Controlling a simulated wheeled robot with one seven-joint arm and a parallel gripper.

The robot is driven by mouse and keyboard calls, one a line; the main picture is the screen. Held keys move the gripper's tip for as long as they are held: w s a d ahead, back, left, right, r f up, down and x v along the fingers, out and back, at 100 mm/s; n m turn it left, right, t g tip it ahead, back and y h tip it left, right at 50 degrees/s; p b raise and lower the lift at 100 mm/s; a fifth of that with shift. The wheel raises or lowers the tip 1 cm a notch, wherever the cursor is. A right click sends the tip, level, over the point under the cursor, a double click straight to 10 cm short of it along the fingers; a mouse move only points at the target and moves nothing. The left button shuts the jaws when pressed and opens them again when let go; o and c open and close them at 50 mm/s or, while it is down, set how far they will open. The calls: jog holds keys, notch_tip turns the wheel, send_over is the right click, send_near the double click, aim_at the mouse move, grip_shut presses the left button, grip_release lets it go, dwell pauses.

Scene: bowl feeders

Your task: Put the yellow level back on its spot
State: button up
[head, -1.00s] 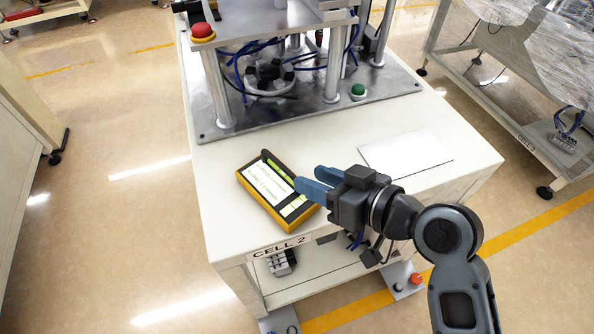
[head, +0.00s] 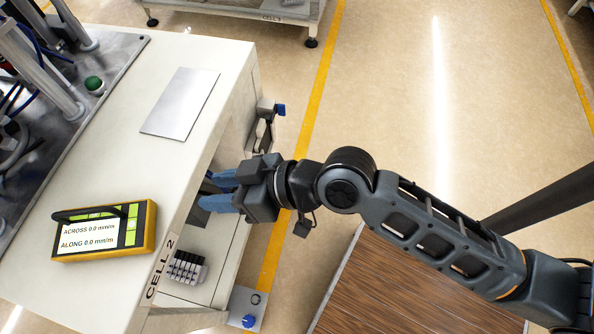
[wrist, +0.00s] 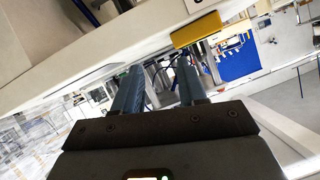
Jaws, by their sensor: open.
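The yellow level (head: 103,232) lies on the pale top of the Cell 2 table, near its front edge. Its display faces up and reads ACROSS 0.0 mm/m and ALONG 0.0 mm/m, with a dark handle bar along one side. My gripper (head: 209,190) is open and empty, to the right of the level and apart from it, by the table's front edge. In the wrist view the level's yellow body (wrist: 198,28) shows beyond the two blue fingers (wrist: 158,74). I cannot tell which place is the level's spot.
A flat grey plate (head: 181,103) lies on the tabletop, with bare top between it and the level. The machine's metal base plate (head: 118,62) with a green button (head: 94,85) is at left. A small bracket (head: 262,125) sticks out from the table's side.

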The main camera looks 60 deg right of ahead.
jog(key=s+d+m+t+h, duration=0.15)
jog(key=s+d+h, duration=0.35)
jog(key=s, duration=0.8)
jog(key=s+d+r+t, duration=0.1)
jog(key=s+d+r, duration=0.1)
jog(key=s+r, duration=0.5)
jog(key=shift+d+v, duration=0.2)
jog(key=shift+v, duration=0.8)
